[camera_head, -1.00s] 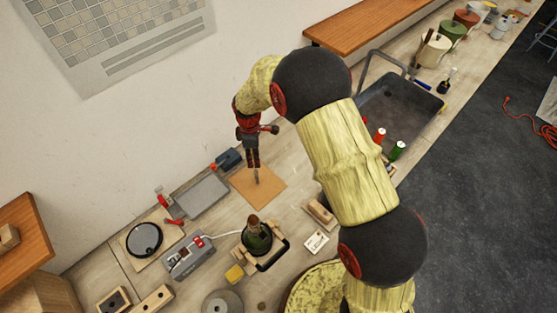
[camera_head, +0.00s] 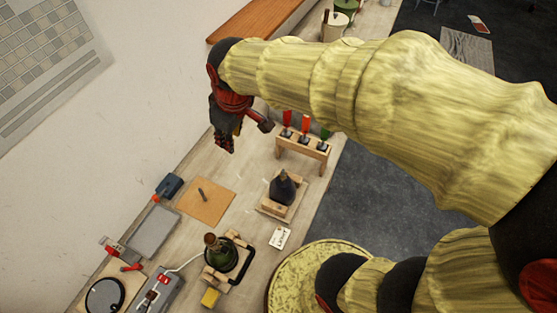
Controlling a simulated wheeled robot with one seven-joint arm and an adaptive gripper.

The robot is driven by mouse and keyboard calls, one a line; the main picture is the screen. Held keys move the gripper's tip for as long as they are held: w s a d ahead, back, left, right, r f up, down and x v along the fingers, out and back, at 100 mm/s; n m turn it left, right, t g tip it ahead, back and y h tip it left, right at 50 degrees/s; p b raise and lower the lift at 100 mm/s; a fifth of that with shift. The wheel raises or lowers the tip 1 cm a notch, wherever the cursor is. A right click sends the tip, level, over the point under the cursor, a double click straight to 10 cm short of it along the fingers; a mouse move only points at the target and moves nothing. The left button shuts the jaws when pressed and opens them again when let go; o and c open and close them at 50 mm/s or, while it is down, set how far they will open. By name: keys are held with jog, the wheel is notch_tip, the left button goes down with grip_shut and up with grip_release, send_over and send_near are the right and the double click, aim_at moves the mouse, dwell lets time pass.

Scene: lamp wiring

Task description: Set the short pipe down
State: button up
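The short pipe (camera_head: 203,195) is a small, thin, dark piece on the tan square mat (camera_head: 212,212). It looks upright or slightly tilted; it is too small to tell which. My gripper (camera_head: 226,146) is above the back of the bench, up and to the right of the mat in the picture, and clear of the pipe. Its dark fingers point down and nothing shows between them. They are too small and dark to tell whether they are open or shut.
A green bottle (camera_head: 221,255) stands in a wooden holder with a black handle. A dark cone-shaped thing (camera_head: 282,187) sits on a wooden block, near a rack (camera_head: 303,147) with red and green pieces. A grey pad (camera_head: 153,231) lies left of the mat.

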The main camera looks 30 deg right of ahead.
jog(key=s+d+r+m+t, duration=0.1)
jog(key=s+d+r+m, duration=0.1)
jog(key=s, duration=0.5)
jog(key=s+d+r+m+t, duration=0.1)
jog(key=s+m, duration=0.3)
jog(key=s, duration=0.4)
jog(key=shift+d+r, duration=0.55)
jog(key=shift+d, duration=0.35)
